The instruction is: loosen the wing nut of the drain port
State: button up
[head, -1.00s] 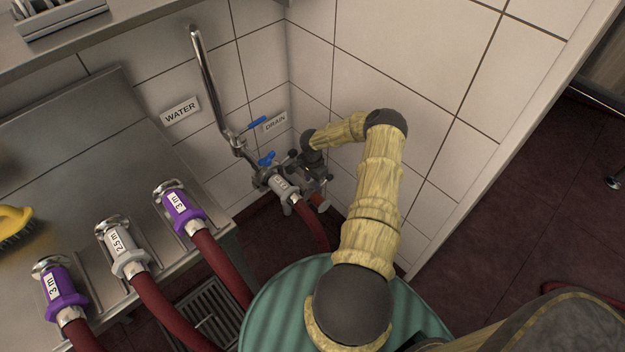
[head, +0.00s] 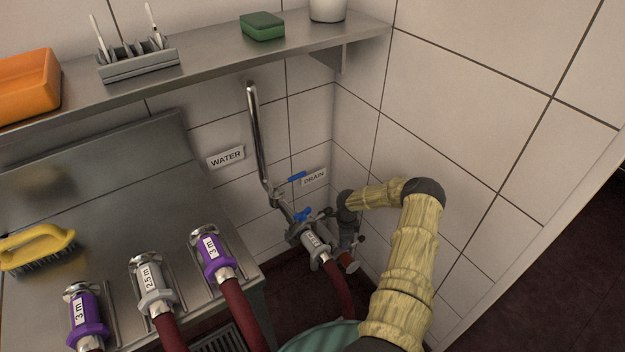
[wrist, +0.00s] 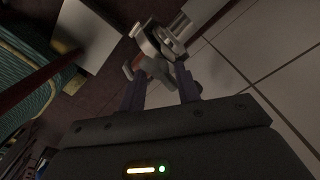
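The drain port (head: 302,228) is low in the wall corner, near the DRAIN sign (head: 314,178). A hose coupling with a white labelled collar (head: 315,243) sits at it. My gripper (head: 349,240) is beside the port on its right, small and dark in the head view. In the wrist view, my gripper (wrist: 158,78) has its two fingers apart.
A blue-handled valve (head: 302,215) and the metal water pipe (head: 256,135) stand close left of my gripper. The tiled wall (head: 460,130) is close on the right. Several hose couplings rest on the steel counter (head: 130,210) at left. A shelf (head: 215,62) runs above.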

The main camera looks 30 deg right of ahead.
jog(key=m, duration=1.1)
jog(key=m+b, duration=0.1)
jog(key=m, duration=0.3)
jog(key=m+b, duration=0.2)
jog(key=m, duration=0.1)
jog(key=shift+f+m, duration=0.15)
jog(key=shift+m, duration=0.25)
jog(key=m+b, duration=0.3)
jog(key=m, duration=0.1)
jog(key=shift+f, duration=0.1)
jog(key=m+b, duration=0.5)
jog(key=b, duration=0.2)
jog(key=shift+r+m, duration=0.3)
jog(key=shift+m, duration=0.1)
notch_tip(320, 180, up, 17)
jog(key=p, duration=0.5)
jog(key=w+a+r+n+t+h, duration=0.1)
jog(key=a+r+n, duration=0.4)
jog(key=n, duration=0.6)
jog(key=w+a+r+n+t+h, duration=0.2)
jog(key=w+a+r+n+t, duration=0.2)
jog(key=r+n, duration=0.3)
jog(key=a+n+t, duration=0.1)
jog(key=n, duration=0.4)
jog(key=shift+w+r+t+b, duration=0.2)
jog(key=shift+t+b, duration=0.1)
jog(key=shift+t, duration=0.1)
